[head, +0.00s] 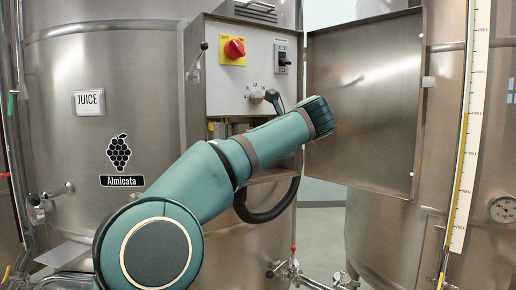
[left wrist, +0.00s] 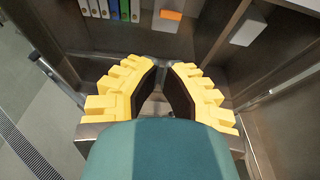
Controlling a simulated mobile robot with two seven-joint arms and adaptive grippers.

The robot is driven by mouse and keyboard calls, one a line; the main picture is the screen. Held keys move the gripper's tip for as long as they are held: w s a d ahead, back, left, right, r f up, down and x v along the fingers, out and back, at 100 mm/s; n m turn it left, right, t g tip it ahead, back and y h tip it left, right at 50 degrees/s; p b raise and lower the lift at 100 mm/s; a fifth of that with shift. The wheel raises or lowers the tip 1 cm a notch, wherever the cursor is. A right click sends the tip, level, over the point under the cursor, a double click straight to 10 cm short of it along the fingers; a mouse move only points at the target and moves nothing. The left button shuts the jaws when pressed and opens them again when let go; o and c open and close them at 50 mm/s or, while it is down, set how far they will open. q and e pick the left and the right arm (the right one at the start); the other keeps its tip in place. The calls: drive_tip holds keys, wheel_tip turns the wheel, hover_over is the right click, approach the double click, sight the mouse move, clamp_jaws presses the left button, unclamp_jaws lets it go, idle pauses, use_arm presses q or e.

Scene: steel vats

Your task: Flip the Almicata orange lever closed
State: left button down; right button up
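The Almicata sign (head: 121,181), black with a grape emblem, is on the large steel vat (head: 60,130) at the left of the head view. I cannot make out an orange lever for certain in either view; my left arm covers part of the vat front and the space below the control box. The arm reaches up and right across the open box, and its fingers cannot be made out in the head view. In the left wrist view my left gripper (left wrist: 167,68) shows two yellow stepped fingers with dark pads, tips apart, with nothing clearly held. My right gripper is not in view.
The control box (head: 232,92) has a red knob on yellow (head: 234,48) and an open steel door (head: 365,100) to its right. A second vat (head: 455,60) stands right. Pipes and valves (head: 290,270) are low down. The left wrist view shows binders (left wrist: 110,10) and an orange block (left wrist: 171,15).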

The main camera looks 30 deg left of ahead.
use_arm(q)
drive_tip(key=s+d+r, duration=0.2)
drive_tip(key=d+r, duration=0.1)
drive_tip(key=r, duration=0.2)
drive_tip(key=shift+d+p, duration=0.35)
drive_tip(key=shift+p, duration=0.1)
